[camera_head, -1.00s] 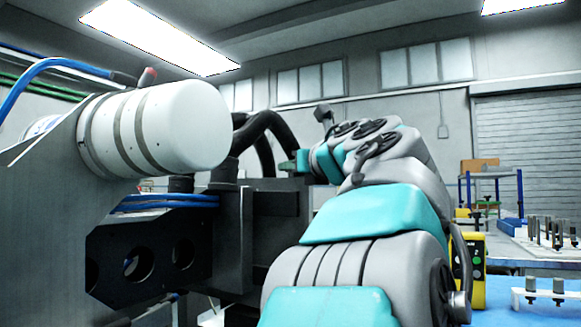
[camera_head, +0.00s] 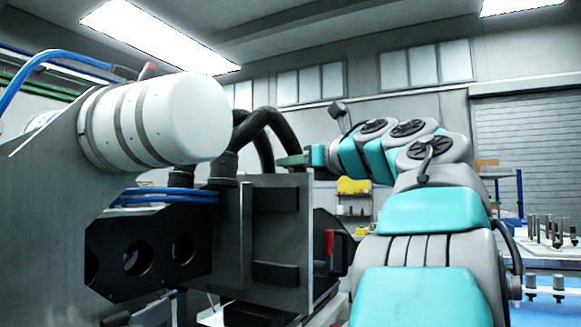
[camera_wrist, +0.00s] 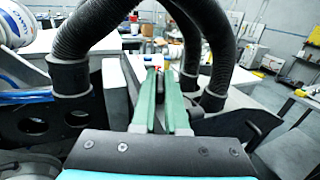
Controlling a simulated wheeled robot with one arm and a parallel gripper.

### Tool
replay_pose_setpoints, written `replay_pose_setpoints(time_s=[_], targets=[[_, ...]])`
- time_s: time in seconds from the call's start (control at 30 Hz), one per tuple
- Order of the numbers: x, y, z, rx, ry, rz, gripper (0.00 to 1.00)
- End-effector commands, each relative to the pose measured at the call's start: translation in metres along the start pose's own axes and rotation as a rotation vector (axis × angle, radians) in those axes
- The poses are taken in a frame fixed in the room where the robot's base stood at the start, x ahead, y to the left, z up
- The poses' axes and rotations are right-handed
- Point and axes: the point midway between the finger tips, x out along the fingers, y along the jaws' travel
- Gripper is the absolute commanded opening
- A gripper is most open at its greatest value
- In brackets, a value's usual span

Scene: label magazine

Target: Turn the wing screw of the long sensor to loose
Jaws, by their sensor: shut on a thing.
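My gripper (camera_wrist: 165,98) shows its two green fingers in the wrist view, reaching forward beside the dark machine. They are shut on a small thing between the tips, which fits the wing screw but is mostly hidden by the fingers. In the head view my gripper (camera_head: 291,160) points left at the top of the dark machine block (camera_head: 275,228), close to the black hoses. The long sensor cannot be made out in either view, and the screw's angle cannot be read.
Thick black hoses (camera_wrist: 88,35) rise on both sides of my fingers. A red handle (camera_head: 330,243) is on the machine's right side. A blue-topped table (camera_head: 550,310) is at the right.

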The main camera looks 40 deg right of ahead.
Motion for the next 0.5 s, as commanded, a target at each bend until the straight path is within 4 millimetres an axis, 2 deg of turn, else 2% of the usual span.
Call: replay_pose_setpoints(time_s=[0.5], targets=[[0.0005,-0.001,-0.0004,0.001,-0.001,0.244,0.0]])
